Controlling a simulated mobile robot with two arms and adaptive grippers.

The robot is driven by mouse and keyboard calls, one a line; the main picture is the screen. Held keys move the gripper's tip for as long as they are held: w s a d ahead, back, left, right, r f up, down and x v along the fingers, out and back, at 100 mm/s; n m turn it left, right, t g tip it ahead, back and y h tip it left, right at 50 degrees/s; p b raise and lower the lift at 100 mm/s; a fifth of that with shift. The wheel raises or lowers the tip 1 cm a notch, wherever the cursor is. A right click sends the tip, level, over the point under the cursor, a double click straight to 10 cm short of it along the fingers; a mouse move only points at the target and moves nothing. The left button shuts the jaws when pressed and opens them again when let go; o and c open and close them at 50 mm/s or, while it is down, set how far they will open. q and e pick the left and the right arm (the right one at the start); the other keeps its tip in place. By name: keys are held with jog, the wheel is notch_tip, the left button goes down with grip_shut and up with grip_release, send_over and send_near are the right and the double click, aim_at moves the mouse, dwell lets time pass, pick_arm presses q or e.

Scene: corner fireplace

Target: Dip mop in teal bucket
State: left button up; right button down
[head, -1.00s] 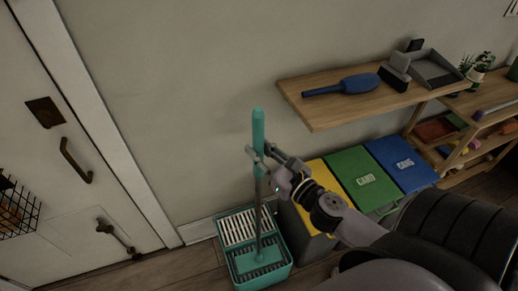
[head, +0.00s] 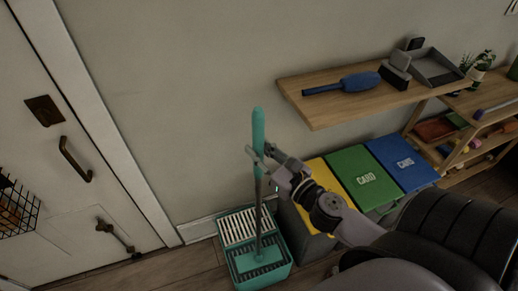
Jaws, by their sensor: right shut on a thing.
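The mop (head: 258,129) has a teal upper handle, a grey lower shaft and a flat teal head. It stands nearly upright, with its head down in the teal bucket (head: 283,275). The bucket is on the floor by the wall and has a white slatted grate at its back. How deep the mop head sits in the bucket is hard to tell. My left gripper is out of view.
Yellow, green (head: 364,178) and blue (head: 402,163) lidded bins stand right of the bucket. A wooden shelf (head: 330,113) above them holds a blue brush (head: 345,84) and a dustpan (head: 435,67). A white door (head: 75,215) is at left. Some floor left of the bucket is clear.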

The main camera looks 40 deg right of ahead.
aim_at(262, 118)
jog(key=shift+f, duration=0.3)
dwell(0.8)
notch_tip(262, 118, up, 12)
jog(key=p, duration=1.2)
jog(key=shift+r, duration=0.1)
dwell(0.5)
